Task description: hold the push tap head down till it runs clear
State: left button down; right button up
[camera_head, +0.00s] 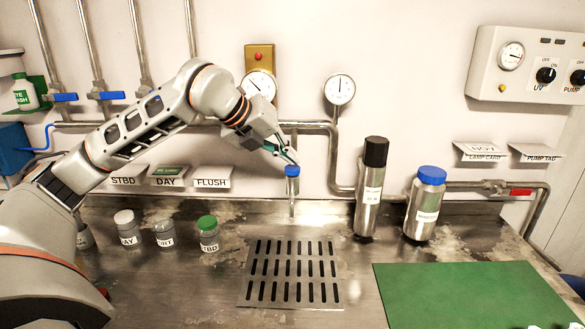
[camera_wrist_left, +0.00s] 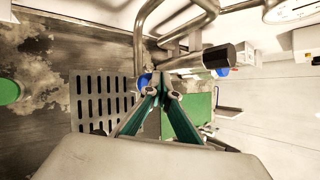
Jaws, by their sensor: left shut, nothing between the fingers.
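The push tap with its blue head (camera_head: 292,171) stands at the back of the steel counter, behind the slotted drain. My left gripper (camera_head: 291,159) is shut and empty, with its fingertips pointing down at the top of the blue head. The tips look to be on or just above it; I cannot tell if the head is pressed down. In the left wrist view the shut green-sided fingers (camera_wrist_left: 160,88) partly hide the blue head (camera_wrist_left: 143,80). A pale vertical strip shows below the head; I cannot tell if it is pipe or water.
The slotted drain (camera_head: 292,272) lies in front of the tap, bare. A black-capped bottle (camera_head: 368,195) and a blue-capped bottle (camera_head: 425,205) stand to the right, beside a green mat (camera_head: 470,295). Several small labelled jars, one a green-capped jar (camera_head: 208,235), stand to the left.

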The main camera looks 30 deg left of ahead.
aim_at(290, 168)
pick_arm(q)
jog(key=shift+f+b, duration=0.4)
jog(key=shift+f, duration=0.2)
dwell(1.2)
jog(key=shift+r, duration=0.15)
dwell(1.9)
jog(key=shift+r+p, duration=0.8)
jog(key=shift+r, duration=0.05)
notch_tip(290, 168, up, 5)
jog(key=p, duration=0.4)
jog(key=shift+r, duration=0.1)
dwell(0.4)
